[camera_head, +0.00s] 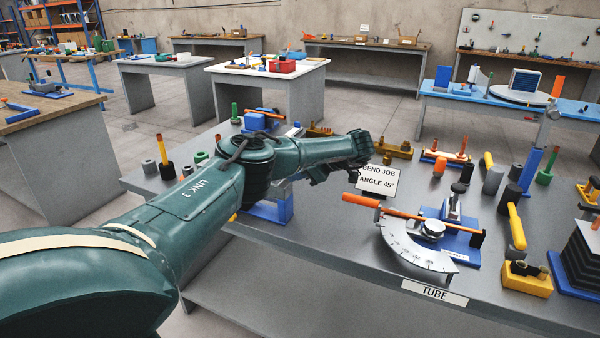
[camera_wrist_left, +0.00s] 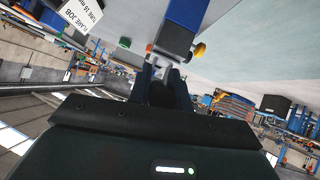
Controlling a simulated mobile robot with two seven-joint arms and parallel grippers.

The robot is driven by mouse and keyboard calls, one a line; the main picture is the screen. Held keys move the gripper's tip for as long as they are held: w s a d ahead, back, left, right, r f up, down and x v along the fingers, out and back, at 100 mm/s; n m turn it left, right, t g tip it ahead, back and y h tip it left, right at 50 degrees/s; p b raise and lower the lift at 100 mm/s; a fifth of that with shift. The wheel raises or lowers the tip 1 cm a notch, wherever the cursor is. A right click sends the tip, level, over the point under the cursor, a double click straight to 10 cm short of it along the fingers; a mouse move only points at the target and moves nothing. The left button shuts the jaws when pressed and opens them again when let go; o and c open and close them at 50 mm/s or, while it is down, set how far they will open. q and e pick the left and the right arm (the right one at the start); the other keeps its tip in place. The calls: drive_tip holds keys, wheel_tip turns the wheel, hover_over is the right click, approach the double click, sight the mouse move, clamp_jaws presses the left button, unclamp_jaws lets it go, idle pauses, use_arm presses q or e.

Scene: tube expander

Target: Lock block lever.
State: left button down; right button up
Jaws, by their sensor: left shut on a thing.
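In the wrist view a blue bar (camera_wrist_left: 186,18) comes down from the top. In the head view my left arm crosses the grey bench and hides the fingertips and the held part. A blue frame (camera_head: 268,212) shows below my arm at the bench's front edge. My right gripper is in neither view.
A tube bender with a curved grey scale (camera_head: 405,247) and an orange-handled lever (camera_head: 375,207) stands right of my arm. A bend job sign (camera_head: 378,182) stands behind it. Yellow-handled tools (camera_head: 516,226) and a black stack (camera_head: 577,256) crowd the bench's right side.

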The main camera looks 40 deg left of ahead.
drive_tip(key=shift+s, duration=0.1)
use_arm(q)
drive_tip(key=c, duration=1.3)
unclamp_jaws()
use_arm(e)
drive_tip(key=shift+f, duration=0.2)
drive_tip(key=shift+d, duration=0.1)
use_arm(q)
drive_tip(key=shift+w+d+r, duration=0.15)
drive_tip(key=shift+d+r, duration=0.05)
drive_tip(key=shift+d, duration=0.2)
drive_tip(key=b+v, duration=0.1)
drive_tip(key=v, duration=1.1)
drive_tip(key=shift+b, duration=0.4)
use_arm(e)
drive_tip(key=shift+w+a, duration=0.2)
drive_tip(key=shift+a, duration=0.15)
use_arm(q)
drive_tip(key=shift+d, duration=0.1)
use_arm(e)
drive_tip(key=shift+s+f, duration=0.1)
